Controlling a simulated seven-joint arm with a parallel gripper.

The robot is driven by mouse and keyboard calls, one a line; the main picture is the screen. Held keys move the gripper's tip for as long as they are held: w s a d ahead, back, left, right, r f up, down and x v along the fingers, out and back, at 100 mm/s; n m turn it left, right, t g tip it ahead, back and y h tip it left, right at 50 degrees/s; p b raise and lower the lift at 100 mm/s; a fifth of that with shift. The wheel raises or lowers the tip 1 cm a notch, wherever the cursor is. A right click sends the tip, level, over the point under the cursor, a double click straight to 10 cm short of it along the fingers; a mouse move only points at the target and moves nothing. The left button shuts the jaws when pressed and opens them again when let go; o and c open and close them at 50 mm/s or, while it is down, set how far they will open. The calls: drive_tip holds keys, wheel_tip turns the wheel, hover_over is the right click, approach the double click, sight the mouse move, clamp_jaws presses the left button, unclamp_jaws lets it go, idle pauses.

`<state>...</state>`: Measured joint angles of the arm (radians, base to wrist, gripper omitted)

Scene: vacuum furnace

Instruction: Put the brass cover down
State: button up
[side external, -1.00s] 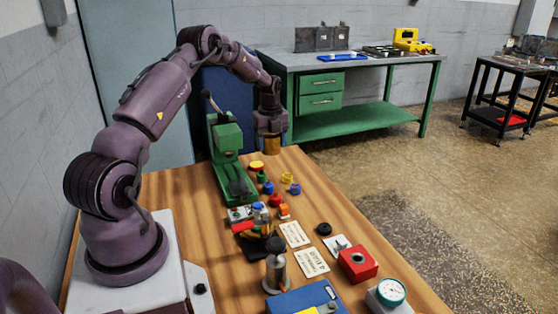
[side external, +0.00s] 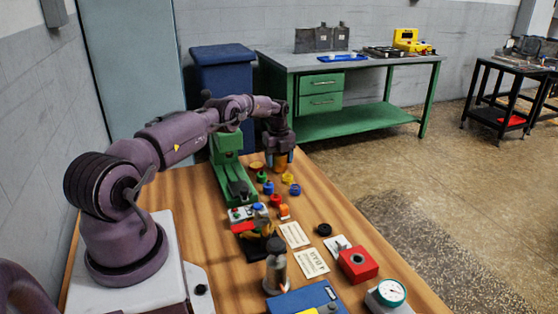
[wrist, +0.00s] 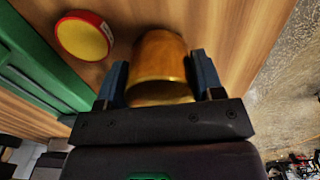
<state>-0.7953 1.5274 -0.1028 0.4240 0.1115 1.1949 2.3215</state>
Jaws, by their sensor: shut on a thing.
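The brass cover (wrist: 160,62) is a golden cylinder held between the two blue fingers of my gripper (wrist: 161,75) in the wrist view. In the side view the cover (side external: 279,167) shows below my gripper (side external: 280,157), low over the far end of the wooden table (side external: 205,200). Its lower end is close to the tabletop; I cannot tell whether it touches. The jaws are shut on its sides.
A yellow disc with a red rim (wrist: 83,36) lies left of the cover. A green press (side external: 232,172) stands left of my gripper. Small coloured knobs (side external: 288,178) lie just in front of the cover. The table's right edge is near.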

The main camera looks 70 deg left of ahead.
drive_tip(key=shift+f, duration=0.2)
drive_tip(key=shift+f, duration=0.15)
drive_tip(key=o, duration=1)
drive_tip(key=shift+o, duration=0.2)
